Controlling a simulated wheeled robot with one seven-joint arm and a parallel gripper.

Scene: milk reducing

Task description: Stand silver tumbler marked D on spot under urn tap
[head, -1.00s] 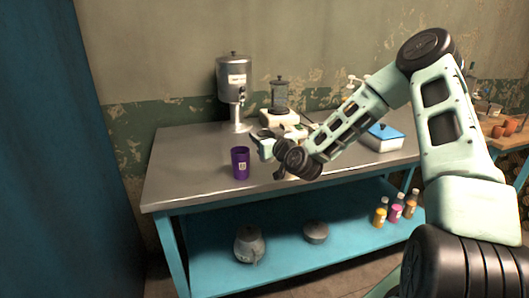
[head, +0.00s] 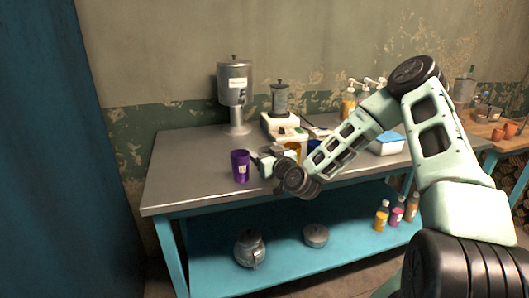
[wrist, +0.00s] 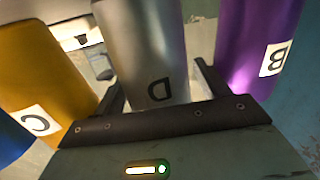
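The silver tumbler marked D (wrist: 148,50) stands between my gripper's two fingers in the wrist view. My gripper (wrist: 160,92) is open around it, with a small gap showing by the right finger. In the head view my gripper (head: 262,160) is low over the table, and I cannot make out the silver tumbler there. The grey urn (head: 234,85) stands at the back left on a stand, its tap (head: 242,97) on the front right side. The table top below the tap looks clear; I cannot make out a marked spot.
A purple tumbler marked B (wrist: 262,45) is close on the right in the wrist view, left of my gripper in the head view (head: 240,167). An orange tumbler marked C (wrist: 45,80) and a blue one (head: 314,146) stand on the other side. A blender (head: 280,105) stands behind.

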